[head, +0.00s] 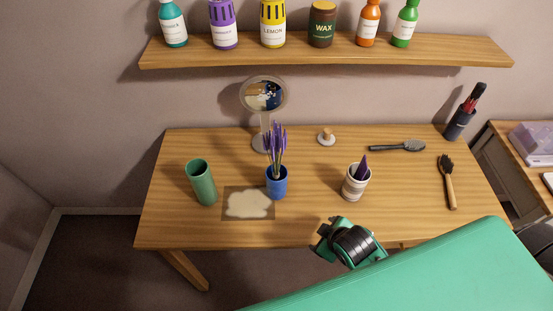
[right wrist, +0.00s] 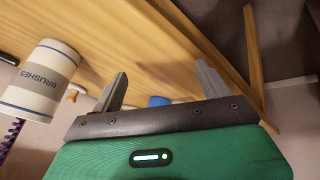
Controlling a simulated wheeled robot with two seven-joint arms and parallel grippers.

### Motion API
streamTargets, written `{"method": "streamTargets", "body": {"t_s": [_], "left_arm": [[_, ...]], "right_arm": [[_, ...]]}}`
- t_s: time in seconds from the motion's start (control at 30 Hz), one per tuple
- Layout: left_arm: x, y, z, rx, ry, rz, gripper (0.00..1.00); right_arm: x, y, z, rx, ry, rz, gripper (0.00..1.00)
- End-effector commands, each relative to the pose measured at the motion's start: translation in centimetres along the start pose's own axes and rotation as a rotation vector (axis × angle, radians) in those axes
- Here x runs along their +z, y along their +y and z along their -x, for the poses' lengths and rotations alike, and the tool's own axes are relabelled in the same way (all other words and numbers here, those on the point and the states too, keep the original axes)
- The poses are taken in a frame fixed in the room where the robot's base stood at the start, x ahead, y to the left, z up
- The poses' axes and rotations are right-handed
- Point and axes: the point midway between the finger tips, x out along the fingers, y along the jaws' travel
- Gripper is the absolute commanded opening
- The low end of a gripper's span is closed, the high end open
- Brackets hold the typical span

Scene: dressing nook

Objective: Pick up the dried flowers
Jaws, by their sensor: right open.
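The dried flowers (head: 277,146) are a bunch of purple spikes on green stems, upright in a blue cup (head: 277,187) in the middle of the table. In the right wrist view a small blue patch of the cup (right wrist: 158,101) shows beyond my fingers; the flowers cannot be made out there. My right gripper (head: 325,236) is at the table's front edge, to the right of and nearer than the blue cup. Its two fingers (right wrist: 162,70) are apart with nothing between them. My left gripper is out of view.
A white "BRUSHES" cup (head: 354,187) holding a purple item stands right of the blue cup; it also shows in the right wrist view (right wrist: 38,85). A green cup (head: 201,183), mat (head: 232,191) and mirror (head: 263,95) are nearby. A shelf (head: 330,53) of bottles hangs above.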

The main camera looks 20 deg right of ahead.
Motion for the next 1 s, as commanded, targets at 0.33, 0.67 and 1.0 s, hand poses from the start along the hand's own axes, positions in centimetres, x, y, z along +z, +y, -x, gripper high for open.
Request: {"method": "streamTargets", "body": {"t_s": [0.33,0.67,1.0], "left_arm": [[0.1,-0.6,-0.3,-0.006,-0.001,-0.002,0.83],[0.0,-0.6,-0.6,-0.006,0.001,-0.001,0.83],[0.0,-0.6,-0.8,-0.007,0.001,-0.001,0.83]], "right_arm": [[-9.0,8.4,0.7,0.369,0.374,0.947,0.78],[-15.7,12.8,6.0,0.965,0.599,1.903,0.78],[-17.0,14.2,11.1,1.552,0.657,2.456,0.78]]}}
